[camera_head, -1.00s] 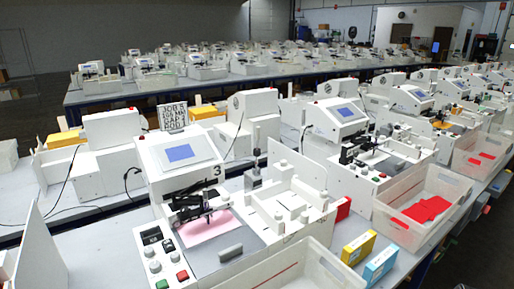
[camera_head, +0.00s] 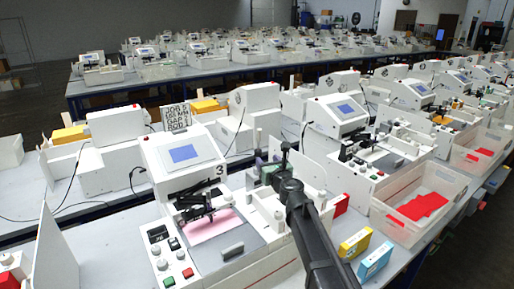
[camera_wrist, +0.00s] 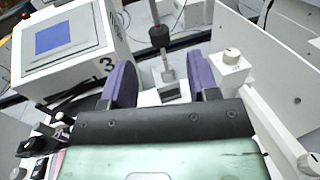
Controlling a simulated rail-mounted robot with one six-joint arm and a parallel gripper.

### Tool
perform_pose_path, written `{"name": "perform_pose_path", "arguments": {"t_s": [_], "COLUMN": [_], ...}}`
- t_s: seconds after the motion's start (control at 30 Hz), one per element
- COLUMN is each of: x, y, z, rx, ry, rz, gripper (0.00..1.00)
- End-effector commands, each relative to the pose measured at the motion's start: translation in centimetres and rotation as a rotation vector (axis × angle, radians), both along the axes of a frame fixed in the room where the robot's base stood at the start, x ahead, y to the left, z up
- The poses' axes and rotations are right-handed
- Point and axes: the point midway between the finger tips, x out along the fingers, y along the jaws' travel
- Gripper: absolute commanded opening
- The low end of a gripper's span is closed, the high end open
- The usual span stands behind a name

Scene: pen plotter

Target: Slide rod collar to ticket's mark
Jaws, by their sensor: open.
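The ticket (camera_head: 182,119) stands behind the plotter marked 3 (camera_head: 180,156). It reads JOB 5, GAP 1 and ROD 1; its second line, in mm, is hard to read. In the wrist view an upright grey rod (camera_wrist: 167,66) carries a black cylinder (camera_wrist: 159,36) that looks like the collar. My gripper (camera_wrist: 163,82) is open, with one purple finger on each side of the rod's lower part in the picture. I cannot tell how near the fingers are to the rod.
A white knob block (camera_wrist: 232,70) stands just right of the right finger. A white panel (camera_wrist: 262,60) rises beyond it. The plotter's screen box (camera_wrist: 70,45) is at left. Yellow (camera_head: 355,244) and blue (camera_head: 375,262) boxes and a clear bin (camera_head: 420,205) lie to the right.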

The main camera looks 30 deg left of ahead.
Motion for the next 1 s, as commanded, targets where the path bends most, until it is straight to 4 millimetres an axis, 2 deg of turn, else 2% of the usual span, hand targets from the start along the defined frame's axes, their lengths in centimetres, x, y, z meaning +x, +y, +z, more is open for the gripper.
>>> {"name": "perform_pose_path", "arguments": {"t_s": [0.17, 0.27, 0.6, 0.7, 0.97, 1.0], "x": [0.2, 0.9, 5.7, 6.5, 6.7, 6.7], "y": [0.3, 1.1, 7.1, 8.1, 8.4, 8.4], "z": [0.0, 0.0, 0.0, 0.0, 0.0, 0.0], "rx": [0.006, 0.005, 0.004, 0.003, 0.003, 0.003], "ry": [0.009, 0.008, 0.006, 0.005, 0.005, 0.005], "rz": [0.003, 0.004, 0.005, 0.005, 0.005, 0.005], "gripper": [0.54, 0.54, 0.54, 0.54, 0.54, 0.51]}}
